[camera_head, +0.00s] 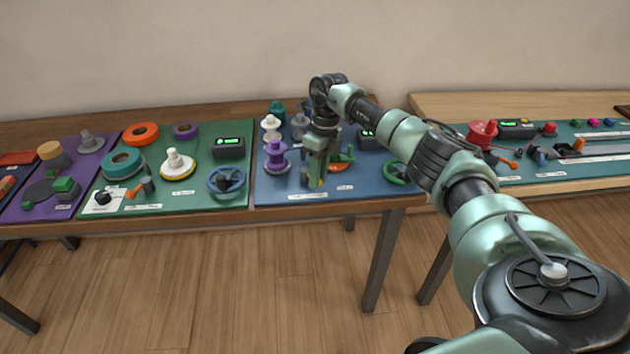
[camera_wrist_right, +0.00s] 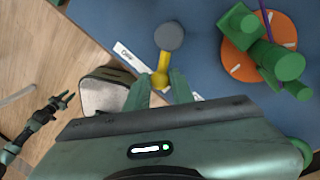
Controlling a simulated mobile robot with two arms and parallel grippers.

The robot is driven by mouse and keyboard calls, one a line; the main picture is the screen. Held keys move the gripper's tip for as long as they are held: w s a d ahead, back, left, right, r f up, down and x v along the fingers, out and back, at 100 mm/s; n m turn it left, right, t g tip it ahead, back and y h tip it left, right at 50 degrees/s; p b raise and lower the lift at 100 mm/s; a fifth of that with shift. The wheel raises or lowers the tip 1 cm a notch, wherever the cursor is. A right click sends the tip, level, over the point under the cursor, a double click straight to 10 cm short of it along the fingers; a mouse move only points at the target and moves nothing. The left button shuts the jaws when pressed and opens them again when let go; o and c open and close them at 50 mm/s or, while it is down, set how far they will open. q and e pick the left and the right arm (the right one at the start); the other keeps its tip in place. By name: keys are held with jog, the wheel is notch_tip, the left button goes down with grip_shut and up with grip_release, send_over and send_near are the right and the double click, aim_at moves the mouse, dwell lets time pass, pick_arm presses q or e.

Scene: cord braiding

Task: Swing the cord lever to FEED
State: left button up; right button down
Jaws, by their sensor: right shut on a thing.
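The cord lever (camera_wrist_right: 161,66) is a yellow bar with a round grey end, on the blue board, in the right wrist view. My right gripper (camera_wrist_right: 160,90) is shut on the yellow bar, with one finger on each side. In the head view my right gripper (camera_head: 316,180) points down at the front of the blue board (camera_head: 275,190) and hides most of the lever. A white label (camera_wrist_right: 126,54) lies beside the lever; I cannot read FEED on it. My left gripper (camera_wrist_right: 62,99) shows small at the left of the right wrist view, its fingers apart and empty.
A green post fixture on an orange disc (camera_wrist_right: 233,47) stands close to the right gripper. A purple spool (camera_head: 277,158) stands left of it and a green handwheel (camera_head: 396,173) right. A green board (camera_head: 190,140) with a blue handwheel (camera_head: 226,181) adjoins on the left.

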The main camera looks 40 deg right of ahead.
jog(key=shift+d+n, duration=0.2)
jog(key=shift+n, duration=0.1)
dwell(0.4)
jog(key=c, duration=1.2)
grip_release()
jog(key=shift+c, duration=0.2)
notch_tip(320, 180, up, 8)
jog(key=d+b, duration=0.1)
jog(key=shift+w+d+f, duration=0.15)
jog(key=shift+w+d, duration=0.05)
jog(key=shift+w, duration=0.1)
